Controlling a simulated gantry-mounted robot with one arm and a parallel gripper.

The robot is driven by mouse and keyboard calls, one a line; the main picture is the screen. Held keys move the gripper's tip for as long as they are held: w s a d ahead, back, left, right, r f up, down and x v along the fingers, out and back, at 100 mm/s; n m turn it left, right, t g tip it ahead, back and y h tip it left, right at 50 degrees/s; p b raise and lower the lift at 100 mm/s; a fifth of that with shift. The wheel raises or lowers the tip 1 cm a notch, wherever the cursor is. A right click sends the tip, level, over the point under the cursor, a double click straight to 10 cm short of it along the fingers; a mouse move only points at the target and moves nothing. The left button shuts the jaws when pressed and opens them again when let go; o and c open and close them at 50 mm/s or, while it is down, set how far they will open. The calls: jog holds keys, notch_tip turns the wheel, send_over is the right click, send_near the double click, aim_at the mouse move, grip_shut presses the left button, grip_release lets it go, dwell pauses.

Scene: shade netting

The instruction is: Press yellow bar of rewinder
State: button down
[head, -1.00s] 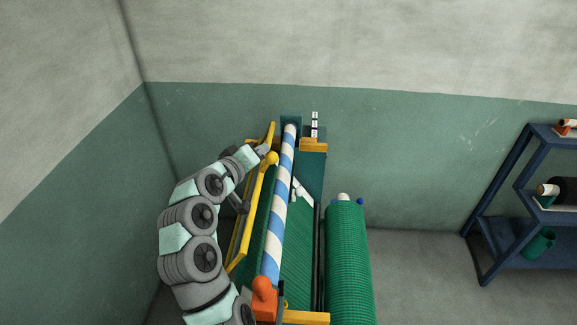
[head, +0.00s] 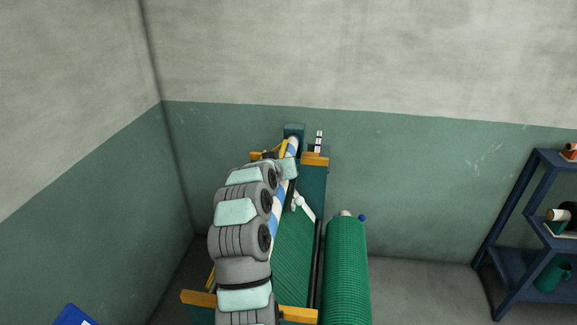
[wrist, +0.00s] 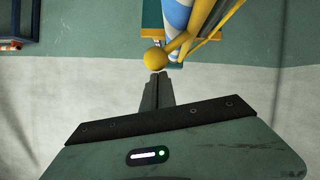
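The rewinder (head: 315,195) has a teal frame with orange-yellow end pieces and a blue-and-white striped roller (head: 279,205). My arm now covers much of its left side in the head view. Only small parts of the yellow bar (head: 283,149) show there, beyond my wrist. In the wrist view the yellow bar (wrist: 178,43) ends in a round yellow knob (wrist: 154,58) beside the striped roller. My gripper (wrist: 158,76) has its fingers together, with the tips just below the knob in the picture. I cannot tell whether they touch it. Nothing shows between the fingers.
A green net roll (head: 346,270) stands right of the rewinder. A dark blue shelf (head: 495,262) with several items is at the far right. A blue object (head: 72,315) shows at the lower left. Walls close in behind and left; floor between roll and shelf is clear.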

jog(key=shift+d+f, duration=0.2)
jog(key=shift+f, duration=0.2)
jog(key=r, duration=0.3)
jog(key=w+a+r, duration=0.1)
jog(key=shift+r+p, duration=0.2)
jog(key=shift+p, duration=0.1)
jog(key=b+v, duration=0.1)
jog(key=v, duration=0.9)
jog(key=shift+a, duration=0.35)
jog(key=shift+r, duration=0.1)
